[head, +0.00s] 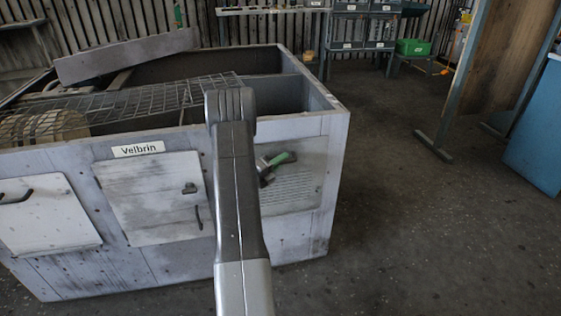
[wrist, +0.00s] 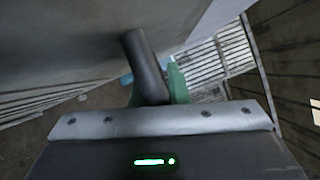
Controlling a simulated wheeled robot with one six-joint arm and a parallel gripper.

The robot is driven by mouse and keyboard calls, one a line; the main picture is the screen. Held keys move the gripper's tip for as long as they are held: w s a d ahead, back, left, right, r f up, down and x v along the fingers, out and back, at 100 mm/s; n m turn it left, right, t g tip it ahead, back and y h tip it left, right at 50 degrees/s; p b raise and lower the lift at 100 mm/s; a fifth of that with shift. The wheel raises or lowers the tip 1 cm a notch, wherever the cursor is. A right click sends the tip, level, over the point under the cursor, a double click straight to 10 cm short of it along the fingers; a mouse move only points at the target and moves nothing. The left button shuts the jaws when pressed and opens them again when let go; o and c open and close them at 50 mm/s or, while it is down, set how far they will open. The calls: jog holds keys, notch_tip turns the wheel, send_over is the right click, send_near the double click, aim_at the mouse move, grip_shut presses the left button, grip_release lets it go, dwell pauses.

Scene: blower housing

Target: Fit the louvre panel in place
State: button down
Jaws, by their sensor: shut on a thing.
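The louvre panel (head: 292,190) is a grey plate with rows of slats, upright against the right part of the housing's front. My gripper (head: 277,160), with green fingers, is at its upper left, partly hidden by my arm. In the wrist view the gripper (wrist: 158,88) is shut on the panel's dark bar handle (wrist: 143,58). The panel's grey face (wrist: 60,45) fills the upper left there, with slats at the lower left. My arm hides the panel's left edge in the head view. I cannot tell whether the panel sits flush or stands slightly off the housing.
The blower housing (head: 140,270) carries a "Velbrin" label (head: 138,149) and two pale doors, one below the label (head: 155,205) and one farther left (head: 40,215). Wire mesh (head: 150,98) and a loose board (head: 125,55) lie on top. The floor (head: 420,230) at right is clear.

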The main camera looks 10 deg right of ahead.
jog(key=shift+w, duration=0.1)
jog(key=c, duration=0.8)
grip_release()
jog(key=shift+f, duration=0.1)
jog(key=shift+c, duration=0.2)
jog(key=s, duration=0.8)
jog(key=shift+d, duration=0.15)
